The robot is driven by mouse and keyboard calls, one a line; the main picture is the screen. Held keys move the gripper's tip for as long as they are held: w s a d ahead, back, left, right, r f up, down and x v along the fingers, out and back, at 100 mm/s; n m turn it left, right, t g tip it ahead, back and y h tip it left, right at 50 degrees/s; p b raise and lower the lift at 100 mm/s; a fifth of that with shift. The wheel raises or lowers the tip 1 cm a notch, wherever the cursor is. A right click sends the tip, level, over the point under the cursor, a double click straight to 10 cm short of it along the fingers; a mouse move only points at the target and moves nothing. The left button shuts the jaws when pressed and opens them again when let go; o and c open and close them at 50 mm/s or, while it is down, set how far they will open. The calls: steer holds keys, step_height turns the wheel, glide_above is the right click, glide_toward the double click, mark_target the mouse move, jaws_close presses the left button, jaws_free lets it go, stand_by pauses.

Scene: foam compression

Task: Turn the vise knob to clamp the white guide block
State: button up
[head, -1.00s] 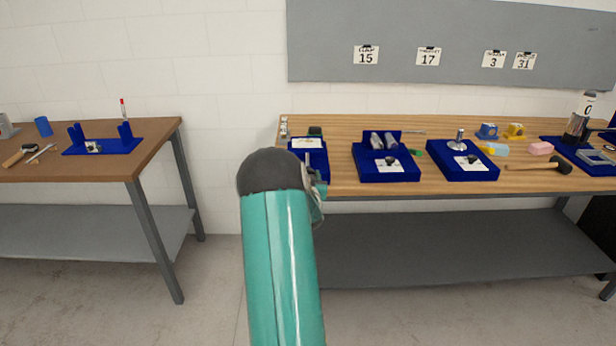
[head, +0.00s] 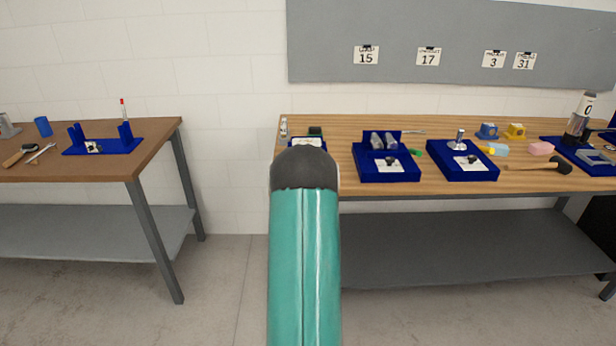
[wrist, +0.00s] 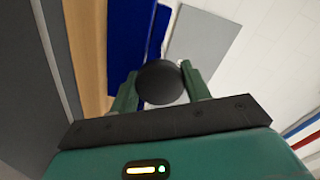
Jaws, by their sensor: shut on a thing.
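The vise knob (wrist: 160,88) is a dark round disc in the wrist view. My gripper (wrist: 159,76) has its two green fingers on either side of the knob and is shut on it. A blue surface (wrist: 127,45) lies just beyond the knob. In the head view my own arm hides the gripper, the knob and most of the station at the left end of the right-hand bench. I cannot make out the white guide block in either view.
The right-hand wooden bench (head: 348,197) carries a blue tray with grey cylinders (head: 372,174), another blue tray (head: 455,176) and a black-headed mallet (head: 545,167). A second bench (head: 100,173) stands at the left, with a floor gap between them.

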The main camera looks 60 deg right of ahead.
steer(key=shift+m, duration=2)
steer(key=o, duration=1)
steer(key=shift+a, duration=0.15)
steer(key=v, duration=1.3)
steer(key=shift+s+a, duration=0.2)
steer(key=shift+a, duration=0.05)
